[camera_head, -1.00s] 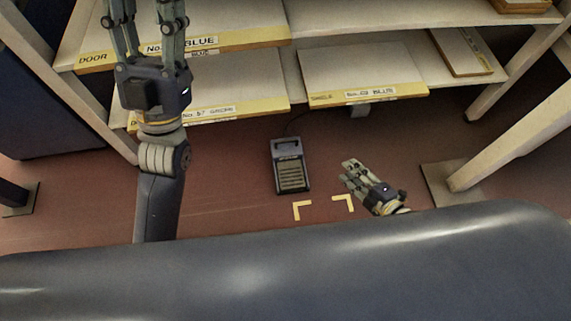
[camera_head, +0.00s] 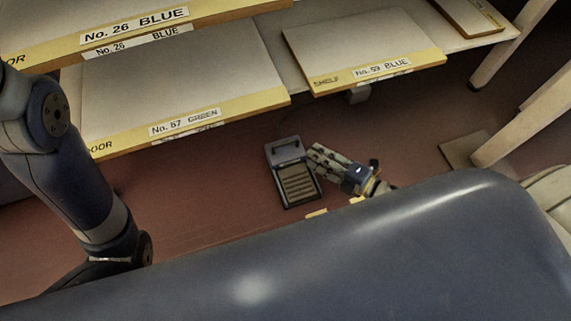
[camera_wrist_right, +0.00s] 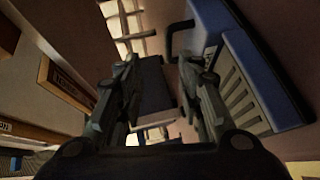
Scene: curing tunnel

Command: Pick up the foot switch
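The foot switch (camera_head: 296,183), a grey box with a ribbed pedal and a dark handle at its far end, lies on the red floor below the shelves. My right gripper (camera_head: 316,158) is low, just right of the foot switch's far part, with its fingers pointing toward it. In the right wrist view, the foot switch (camera_wrist_right: 238,65) shows bluish at the upper right, beside the right-hand finger. The right gripper (camera_wrist_right: 161,72) is open there, with a clear gap between its fingers. Contact cannot be told. My left gripper is out of view; only its arm shows at the left.
Shelves with labelled boards, such as the green-labelled board (camera_head: 180,90) and the No. 59 board (camera_head: 365,50), stand beyond the switch. A pale post (camera_head: 530,115) stands at the right. Yellow floor marks (camera_head: 317,213) are partly hidden by my body.

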